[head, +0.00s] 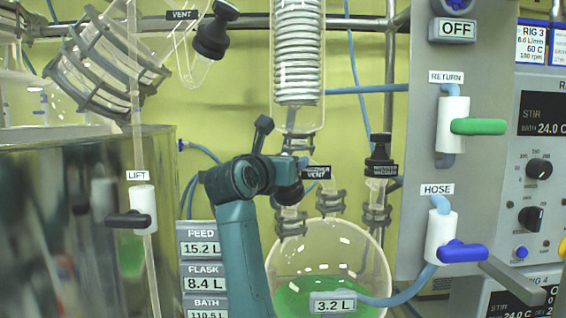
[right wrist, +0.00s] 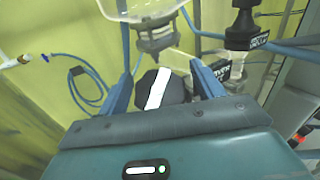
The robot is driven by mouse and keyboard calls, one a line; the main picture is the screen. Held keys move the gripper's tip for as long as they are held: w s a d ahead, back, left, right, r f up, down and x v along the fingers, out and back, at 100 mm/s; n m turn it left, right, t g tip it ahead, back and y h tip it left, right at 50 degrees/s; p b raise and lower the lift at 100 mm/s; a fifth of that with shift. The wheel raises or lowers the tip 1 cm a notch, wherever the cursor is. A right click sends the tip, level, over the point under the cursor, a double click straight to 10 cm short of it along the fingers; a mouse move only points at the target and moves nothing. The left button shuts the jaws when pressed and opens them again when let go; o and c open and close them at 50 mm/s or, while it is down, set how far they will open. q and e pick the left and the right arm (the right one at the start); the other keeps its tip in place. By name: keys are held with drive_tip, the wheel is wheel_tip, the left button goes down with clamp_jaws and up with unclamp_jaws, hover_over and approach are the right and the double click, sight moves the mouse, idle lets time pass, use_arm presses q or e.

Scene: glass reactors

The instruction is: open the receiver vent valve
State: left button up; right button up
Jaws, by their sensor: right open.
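The receiver vent valve's round black knob (right wrist: 176,91), with a white stripe running nearly upright and leaning right, shows in the right wrist view. My right gripper (right wrist: 165,79) is open, with one blue finger on each side of the knob; I cannot tell whether either touches it. In the head view my teal right arm rises in front of the glassware, and its gripper (head: 284,181) is beside the receiver vent label (head: 317,172). The knob is mostly hidden there by the gripper. My left gripper is not in view.
The round receiver flask (head: 345,250) with green liquid is below, under the coil condenser (head: 298,55). A black-capped vacuum valve (head: 380,155) stands close on the right. The grey panel holds the green return handle (head: 478,126) and blue hose handle (head: 462,252). The bath (head: 70,210) is left.

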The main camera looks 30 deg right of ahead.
drive_tip(key=shift+c, duration=0.4)
drive_tip(key=c, duration=0.9)
drive_tip(key=shift+n+t, duration=0.3)
drive_tip(key=shift+n, duration=0.1)
